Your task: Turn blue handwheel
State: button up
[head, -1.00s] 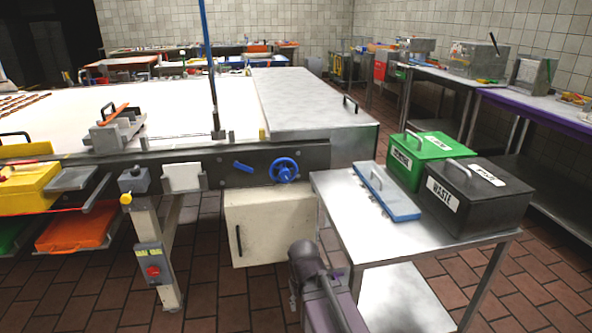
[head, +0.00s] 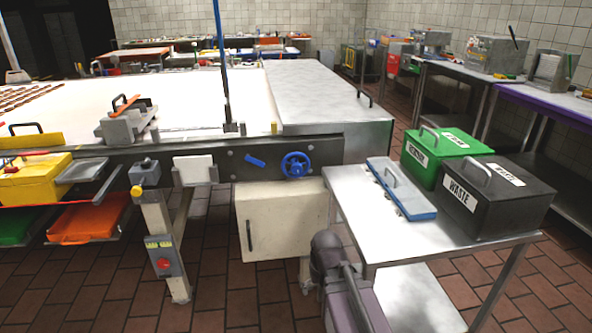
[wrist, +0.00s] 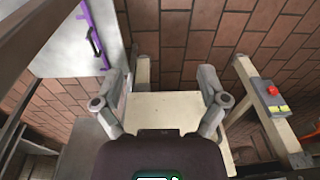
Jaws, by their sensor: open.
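The blue handwheel (head: 296,165) is mounted on the dark front rail of the conveyor machine in the head view, above a cream cabinet (head: 282,222). A short blue lever (head: 255,160) sits just left of it. My gripper (wrist: 164,80) shows in the wrist view with its two fingers spread wide and nothing visible between them. Beyond the fingers is the cream cabinet (wrist: 165,108). The handwheel does not show in the wrist view. In the head view my arm rises at the bottom, below and right of the wheel, and the gripper's fingers cannot be made out there.
A steel side table (head: 425,240) stands right of the wheel with a blue-edged tray (head: 400,188), a green bin (head: 440,150) and a black waste bin (head: 490,195). A post with a red button (head: 163,262) stands left of the cabinet. Tiled floor lies open in front.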

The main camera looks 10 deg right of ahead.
jog(key=w+a+r+n+t+y+b, duration=0.1)
jog(key=w+a+n+t+y, duration=0.2)
jog(key=w, duration=0.8)
jog(key=t+h+b, duration=0.3)
jog(key=t, duration=1.1)
send_near(297, 170)
jog(key=shift+s+a+r+m, duration=0.1)
jog(key=shift+s+m, duration=0.05)
jog(key=shift+s, duration=0.5)
jog(key=shift+s+r+m, duration=0.1)
jog(key=shift+s+m, duration=0.05)
jog(key=shift+s, duration=0.5)
jog(key=shift+w, duration=0.15)
jog(key=w, duration=1.3)
jog(key=shift+w, duration=0.25)
